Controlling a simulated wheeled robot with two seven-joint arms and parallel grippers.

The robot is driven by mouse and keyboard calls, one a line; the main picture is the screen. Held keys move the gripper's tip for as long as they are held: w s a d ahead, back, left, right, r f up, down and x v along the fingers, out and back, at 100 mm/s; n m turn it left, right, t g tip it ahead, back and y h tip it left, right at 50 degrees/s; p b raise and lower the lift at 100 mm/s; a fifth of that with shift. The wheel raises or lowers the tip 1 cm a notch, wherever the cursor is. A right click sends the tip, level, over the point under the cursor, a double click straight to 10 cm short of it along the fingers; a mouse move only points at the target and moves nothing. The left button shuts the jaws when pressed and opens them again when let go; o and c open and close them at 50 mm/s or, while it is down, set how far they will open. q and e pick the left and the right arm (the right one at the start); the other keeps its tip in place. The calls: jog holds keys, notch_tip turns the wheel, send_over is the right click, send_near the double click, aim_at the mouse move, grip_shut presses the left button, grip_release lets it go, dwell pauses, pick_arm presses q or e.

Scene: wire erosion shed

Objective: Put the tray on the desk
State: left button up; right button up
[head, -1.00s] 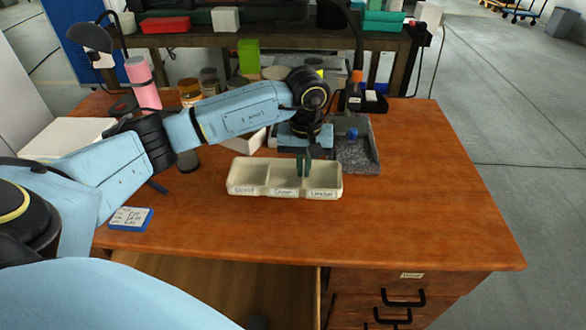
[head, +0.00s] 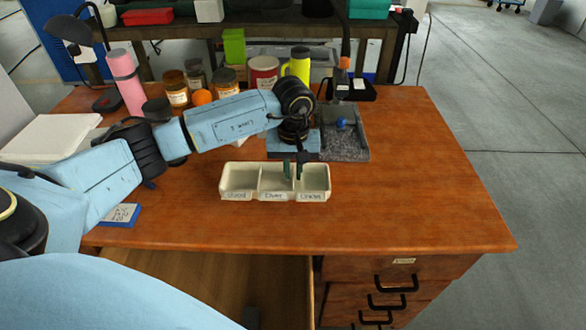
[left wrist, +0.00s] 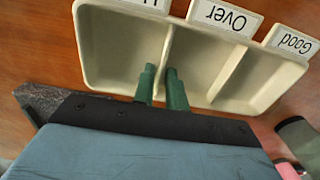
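The cream tray (head: 239,196) has three compartments with front labels that seem to read Good, Over and Under. It is low over the wooden desk, left of the middle; I cannot tell whether it touches the top. My left gripper (head: 293,170) comes down from above, its green fingers on either side of the divider between Over and Under. In the left wrist view the gripper (left wrist: 162,88) has one finger in each of these compartments, close against the divider of the tray (left wrist: 92,55). The tray looks empty. My right gripper is out of view.
The desk (head: 420,190) is clear to the right and front. A blue-edged card (head: 121,215) lies front left. A drawer (head: 200,285) is open below.

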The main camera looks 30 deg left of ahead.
pick_arm(q)
jog(key=shift+o, duration=1)
